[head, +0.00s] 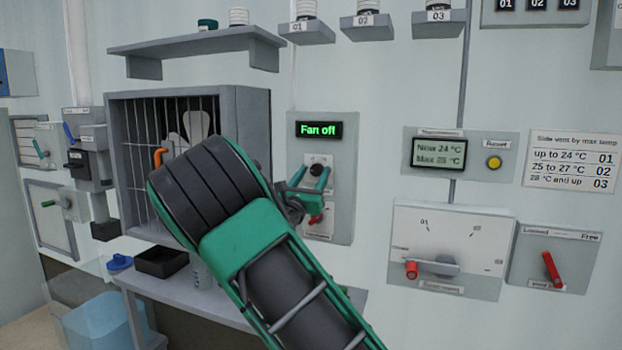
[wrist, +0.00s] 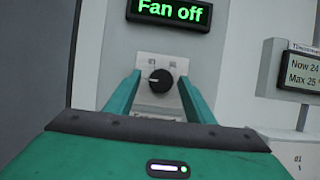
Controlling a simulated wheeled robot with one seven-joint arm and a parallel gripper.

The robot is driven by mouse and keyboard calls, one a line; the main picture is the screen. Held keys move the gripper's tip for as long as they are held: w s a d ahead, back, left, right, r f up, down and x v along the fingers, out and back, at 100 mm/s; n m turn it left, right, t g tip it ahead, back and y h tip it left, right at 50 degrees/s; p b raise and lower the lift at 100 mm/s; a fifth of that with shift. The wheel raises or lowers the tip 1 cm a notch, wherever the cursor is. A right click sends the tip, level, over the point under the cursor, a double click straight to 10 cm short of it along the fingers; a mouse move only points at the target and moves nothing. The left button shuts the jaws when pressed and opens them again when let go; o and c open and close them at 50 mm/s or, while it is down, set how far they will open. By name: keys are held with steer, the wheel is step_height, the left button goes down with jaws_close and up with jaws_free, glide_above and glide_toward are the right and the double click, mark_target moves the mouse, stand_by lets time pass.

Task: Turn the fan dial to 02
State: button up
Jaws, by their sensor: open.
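The fan dial is a round black knob (wrist: 161,80) on a white plate; it also shows in the head view (head: 316,169). A pale mark on the knob points left. The display above (wrist: 170,11) reads "Fan off" in green. My gripper (wrist: 159,97), with green fingers, is open in front of the fan panel. In the wrist view one finger shows on each side of the dial and nothing is held. I cannot tell whether they touch it. My gripper also shows in the head view (head: 311,184), just below the knob.
A red-tipped switch (head: 316,218) sits below the dial on the fan panel (head: 343,205). A grey barred box (head: 252,130) stands out from the wall at left. At right are a thermometer display (head: 438,153), a lever panel (head: 450,225) and a vent chart (head: 572,162).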

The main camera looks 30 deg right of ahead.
steer(key=c, duration=1.1)
steer(key=shift+o, duration=0.2)
